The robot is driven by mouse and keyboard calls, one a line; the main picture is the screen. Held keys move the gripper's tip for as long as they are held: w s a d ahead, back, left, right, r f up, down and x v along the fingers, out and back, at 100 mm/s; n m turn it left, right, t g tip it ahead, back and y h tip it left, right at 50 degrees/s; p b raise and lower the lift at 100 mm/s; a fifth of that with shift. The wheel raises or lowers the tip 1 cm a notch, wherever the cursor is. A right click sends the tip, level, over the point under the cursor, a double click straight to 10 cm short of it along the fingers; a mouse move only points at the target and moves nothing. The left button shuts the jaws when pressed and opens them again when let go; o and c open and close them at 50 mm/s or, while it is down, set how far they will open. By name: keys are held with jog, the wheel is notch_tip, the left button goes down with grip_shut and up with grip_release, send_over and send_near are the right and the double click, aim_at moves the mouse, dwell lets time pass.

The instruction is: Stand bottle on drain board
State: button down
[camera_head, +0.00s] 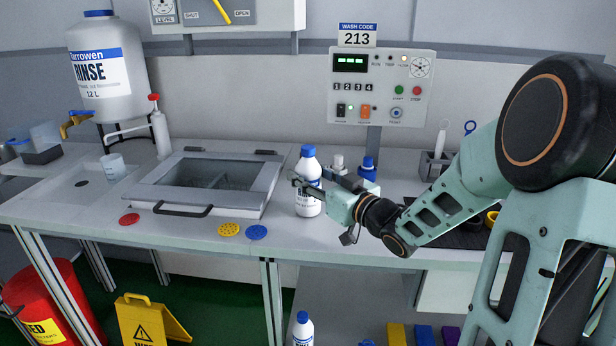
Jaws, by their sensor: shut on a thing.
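A white bottle (307,204) with a blue cap and a dark-printed label is upright over the counter, right of the lidded basin. My gripper (308,183) reaches in from the right and is shut on the bottle around its upper body. The bottle's base is at the counter surface; I cannot tell whether it touches. A pale recessed board with a dark drain hole (82,183) is at the far left of the counter and looks like the drain board. A small white beaker (113,168) stands at its right side.
The basin's glass lid (208,176) is closed, between board and bottle. A pump dispenser (160,132) and large rinse tank (104,75) stand behind. Red (129,219), yellow (229,229) and blue (257,232) discs lie along the front edge. Another blue-capped bottle (368,170) stands behind my gripper.

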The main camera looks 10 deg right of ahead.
jog(key=shift+f, duration=0.1)
jog(key=c, duration=1.1)
grip_release()
jog(key=shift+s+r, duration=0.1)
jog(key=shift+r, duration=0.1)
jog(key=p+v, duration=0.2)
jog(key=v, duration=1)
jog(key=shift+f, duration=0.1)
